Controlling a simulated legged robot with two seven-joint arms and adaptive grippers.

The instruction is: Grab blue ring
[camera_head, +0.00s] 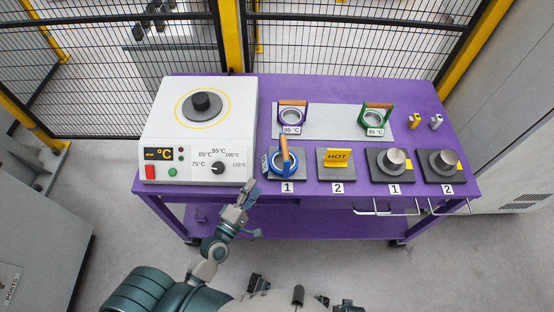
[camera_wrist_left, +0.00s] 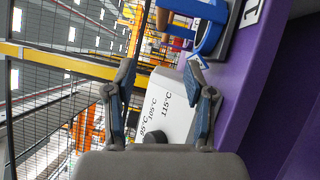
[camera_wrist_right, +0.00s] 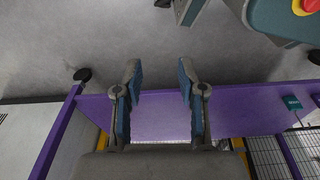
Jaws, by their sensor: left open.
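The blue ring (camera_head: 273,164) has a tan wooden handle and sits on a dark square pad (camera_head: 301,175) marked 1, at the table's front edge right of the heater. It also shows partly at the top of the left wrist view (camera_wrist_left: 212,36), cut off by the frame edge. My left gripper (camera_head: 248,189) is open and empty, in front of the table edge, left of the ring and apart from it. My right gripper (camera_wrist_right: 158,78) is open and empty in the right wrist view, with floor and a purple surface beyond it.
A white heater (camera_head: 158,122) with a dial stands on the left of the purple table (camera_head: 350,88). Purple (camera_head: 293,118) and green (camera_head: 376,119) ringed holders stand behind. A yellow HOT block (camera_head: 337,157) and two metal cylinders (camera_head: 394,160) (camera_head: 443,160) stand right of the ring. Drawer handles jut from the front.

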